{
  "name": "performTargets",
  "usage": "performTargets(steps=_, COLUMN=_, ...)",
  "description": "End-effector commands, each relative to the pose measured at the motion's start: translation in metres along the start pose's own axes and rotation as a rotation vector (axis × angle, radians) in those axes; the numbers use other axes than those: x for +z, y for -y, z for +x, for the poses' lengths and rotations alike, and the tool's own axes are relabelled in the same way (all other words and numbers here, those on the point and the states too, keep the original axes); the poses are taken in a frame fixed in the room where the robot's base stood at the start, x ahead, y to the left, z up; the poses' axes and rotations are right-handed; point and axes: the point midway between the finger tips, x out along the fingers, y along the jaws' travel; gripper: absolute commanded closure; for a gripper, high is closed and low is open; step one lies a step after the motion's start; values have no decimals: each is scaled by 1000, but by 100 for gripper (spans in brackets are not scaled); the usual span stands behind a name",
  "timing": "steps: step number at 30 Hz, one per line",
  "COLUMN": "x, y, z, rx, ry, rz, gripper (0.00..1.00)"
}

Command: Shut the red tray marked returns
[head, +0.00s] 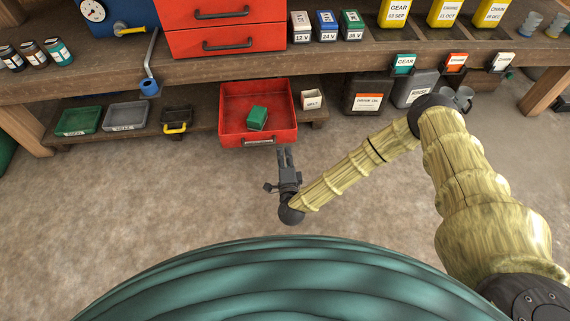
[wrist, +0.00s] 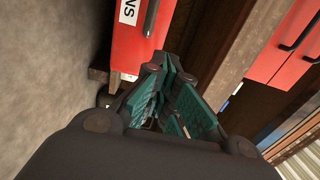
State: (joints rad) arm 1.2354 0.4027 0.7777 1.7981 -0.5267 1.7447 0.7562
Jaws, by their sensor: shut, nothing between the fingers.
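The red tray (head: 284,97) is pulled out on the lower shelf below the bench, open at the top. A small green box (head: 257,118) lies inside it. Its front, with a dark handle and a white label, faces me. My gripper (head: 285,151) is shut and empty, just in front of the tray's front, right of the middle. In the wrist view the red front (wrist: 136,38) shows at the upper left, with a label ending in "NS" and a dark handle. The closed fingers (wrist: 170,65) point toward it; I cannot tell whether they touch it.
A red drawer unit (head: 228,38) stands on the workbench (head: 190,67) above. Green, grey and black trays (head: 125,115) sit left on the lower shelf. A small bin (head: 312,98) and canisters (head: 366,94) stand right. The floor (head: 150,190) in front is clear.

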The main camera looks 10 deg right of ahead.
Motion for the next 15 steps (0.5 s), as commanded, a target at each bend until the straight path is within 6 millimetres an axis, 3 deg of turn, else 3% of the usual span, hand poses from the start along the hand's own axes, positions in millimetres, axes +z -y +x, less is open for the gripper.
performTargets(steps=6, x=0, y=-3, z=37, rx=-2, ry=-1, rz=-1, gripper=100)
performTargets(steps=15, x=0, y=-2, z=71, rx=0, ry=0, rz=0, gripper=100)
